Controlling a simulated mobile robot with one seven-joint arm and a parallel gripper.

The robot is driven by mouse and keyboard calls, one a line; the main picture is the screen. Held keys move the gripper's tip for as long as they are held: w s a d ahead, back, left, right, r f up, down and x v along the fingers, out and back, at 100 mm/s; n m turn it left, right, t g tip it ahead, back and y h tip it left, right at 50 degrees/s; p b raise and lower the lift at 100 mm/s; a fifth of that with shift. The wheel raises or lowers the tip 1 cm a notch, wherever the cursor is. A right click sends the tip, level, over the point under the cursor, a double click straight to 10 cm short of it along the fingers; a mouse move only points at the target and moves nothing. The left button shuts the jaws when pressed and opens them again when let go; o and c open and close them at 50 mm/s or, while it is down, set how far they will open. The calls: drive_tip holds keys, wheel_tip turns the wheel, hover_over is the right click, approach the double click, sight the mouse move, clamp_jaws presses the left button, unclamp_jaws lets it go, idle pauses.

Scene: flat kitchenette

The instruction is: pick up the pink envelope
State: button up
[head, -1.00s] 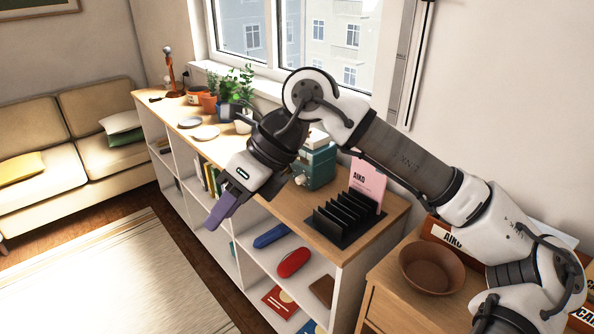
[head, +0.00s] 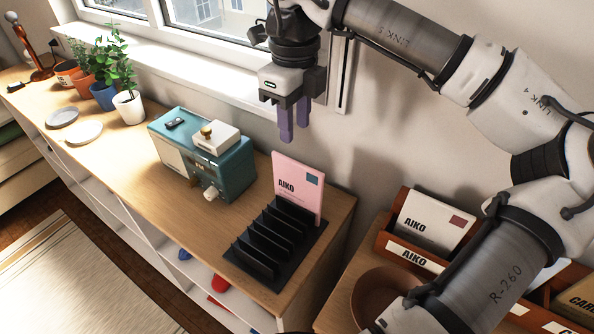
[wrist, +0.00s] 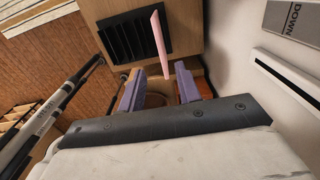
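The pink envelope (head: 298,187), marked AIKO, stands upright in the rearmost slot of a black slotted rack (head: 262,248) on the wooden shelf top. In the wrist view the envelope (wrist: 159,42) shows nearly edge-on beside the rack (wrist: 118,38). My gripper (head: 294,124), with purple fingers, points down above the envelope and is apart from it. In the wrist view the fingers of my gripper (wrist: 162,88) are spread with nothing between them. The envelope's lower part is hidden by the rack.
A teal machine (head: 205,153) stands left of the rack. An orange AIKO sorter (head: 413,251) holding a white envelope (head: 432,222) and a brown bowl (head: 372,296) are on the right. The window wall is close behind my gripper.

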sight(297, 177)
wheel_tip(297, 177, down, 8)
drive_tip(key=shift+s+f+p, duration=0.15)
drive_tip(key=shift+p, duration=0.7)
drive_tip(key=shift+d+f+p, duration=0.15)
drive_tip(key=shift+f+p, duration=1.05)
drive_tip(key=shift+f, duration=1.5)
drive_tip(key=shift+c, duration=0.4)
clamp_jaws()
